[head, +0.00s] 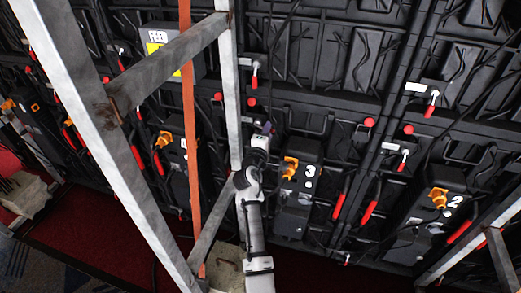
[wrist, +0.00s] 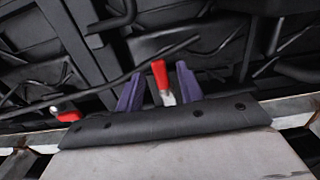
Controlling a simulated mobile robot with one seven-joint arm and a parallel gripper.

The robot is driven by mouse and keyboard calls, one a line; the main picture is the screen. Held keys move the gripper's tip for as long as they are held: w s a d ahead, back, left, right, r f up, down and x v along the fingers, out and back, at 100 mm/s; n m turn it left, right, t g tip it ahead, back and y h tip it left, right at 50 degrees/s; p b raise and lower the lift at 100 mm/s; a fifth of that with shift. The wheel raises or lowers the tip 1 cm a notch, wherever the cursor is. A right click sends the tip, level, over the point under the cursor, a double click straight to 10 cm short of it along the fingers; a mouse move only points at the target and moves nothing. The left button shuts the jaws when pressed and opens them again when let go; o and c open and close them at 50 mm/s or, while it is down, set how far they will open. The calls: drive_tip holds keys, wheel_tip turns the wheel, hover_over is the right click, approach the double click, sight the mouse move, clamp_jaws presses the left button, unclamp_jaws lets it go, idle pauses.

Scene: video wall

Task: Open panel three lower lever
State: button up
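Panel three bears a black box marked 3 (head: 298,185) with an orange connector, right of my arm in the head view. My gripper (head: 267,128) is up against the panel's left side, just above and left of that box. In the wrist view my gripper (wrist: 159,88) has its two purple fingers apart. A red-handled lever (wrist: 160,74) with a pale base shows between them, with a gap on each side. I cannot tell how deep it sits between the fingers. In the head view the lever at my gripper is hidden. A higher red-tipped lever (head: 254,76) is in plain view.
Grey metal frame posts (head: 227,85) and an orange upright (head: 188,120) stand close left of my arm. A second red handle (wrist: 68,116) is left of the fingers in the wrist view. Dark cables (wrist: 150,55) cross the panel backs. The box marked 2 (head: 436,212) is at right.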

drive_tip(key=b+v, duration=0.2)
drive_tip(key=v, duration=0.9)
drive_tip(key=shift+s, duration=0.25)
drive_tip(key=shift+a, duration=0.1)
